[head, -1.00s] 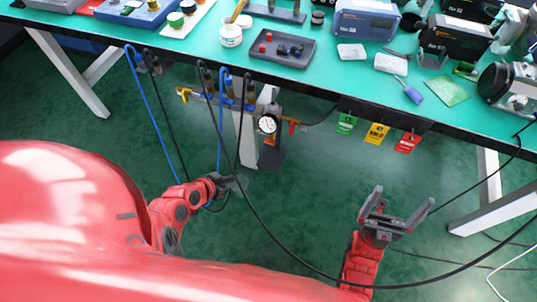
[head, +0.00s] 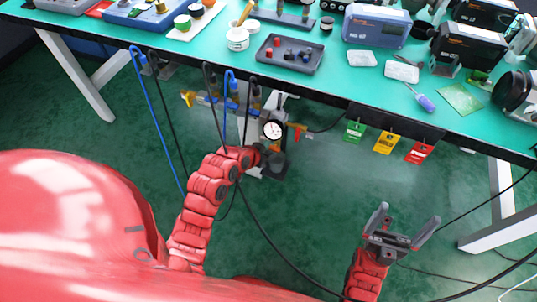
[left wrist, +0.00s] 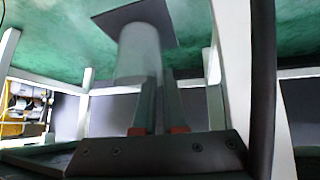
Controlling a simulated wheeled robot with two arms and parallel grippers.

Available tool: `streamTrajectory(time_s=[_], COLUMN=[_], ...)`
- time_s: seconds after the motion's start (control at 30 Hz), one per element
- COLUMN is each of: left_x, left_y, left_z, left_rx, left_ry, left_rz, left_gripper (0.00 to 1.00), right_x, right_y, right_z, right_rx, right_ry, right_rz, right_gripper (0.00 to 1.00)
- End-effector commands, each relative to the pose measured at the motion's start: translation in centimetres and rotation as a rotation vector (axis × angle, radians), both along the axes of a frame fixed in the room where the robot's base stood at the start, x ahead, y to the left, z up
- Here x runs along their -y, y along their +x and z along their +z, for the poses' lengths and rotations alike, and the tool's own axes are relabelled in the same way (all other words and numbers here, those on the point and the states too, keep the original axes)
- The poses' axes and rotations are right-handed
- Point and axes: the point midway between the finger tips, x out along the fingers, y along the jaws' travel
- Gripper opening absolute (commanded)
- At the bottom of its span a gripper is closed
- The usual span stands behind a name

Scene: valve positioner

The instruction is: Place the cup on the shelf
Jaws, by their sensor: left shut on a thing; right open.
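A pale, see-through cup (left wrist: 138,55) shows in the left wrist view, between the fingers of my left gripper (left wrist: 158,105), which is shut on it. In the head view my left gripper (head: 270,166) is below the bench's front edge, close to the gauge stand, and the cup is too small and faint there to make out. My right gripper (head: 408,217) is open and empty over the floor, right of centre. I cannot tell which surface is the shelf.
The green bench (head: 340,85) carries tools, a dark tray (head: 290,54) and instruments. A pressure gauge (head: 272,130) hangs under its front edge. Coloured tags (head: 387,142) hang further right. Blue and black hoses loop down near my left arm. A dark square plate (left wrist: 135,14) lies beyond the cup.

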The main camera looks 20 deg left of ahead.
Motion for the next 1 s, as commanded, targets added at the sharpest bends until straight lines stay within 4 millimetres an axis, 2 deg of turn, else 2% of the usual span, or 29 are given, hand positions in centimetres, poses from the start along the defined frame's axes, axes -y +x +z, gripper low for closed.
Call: streamTrajectory(time_s=[0.33,0.4,0.53,0.83,1.0], left_x=[0.0,0.0,0.0,0.0,-0.4], left_y=[0.1,0.1,0.1,0.1,-0.8], left_z=[-0.3,-0.2,-0.2,0.0,1.4], left_rx=[0.005,0.005,0.005,0.005,0.010], left_ry=[0.000,0.001,0.001,0.001,0.001], left_rz=[-0.001,-0.001,-0.001,-0.001,0.001], left_gripper=[0.00,0.18,0.39,0.39,0.39], right_x=[0.0,0.0,0.0,0.0,0.0], right_y=[0.0,0.0,0.0,0.0,0.0], right_z=[-0.2,-0.1,-0.1,0.0,0.4], right_rx=[0.000,0.000,0.000,0.000,0.000], right_ry=[0.000,0.000,0.000,0.000,0.000], right_rz=[0.000,0.000,0.000,0.000,0.000], right_gripper=[1.00,1.00,1.00,1.00,1.00])
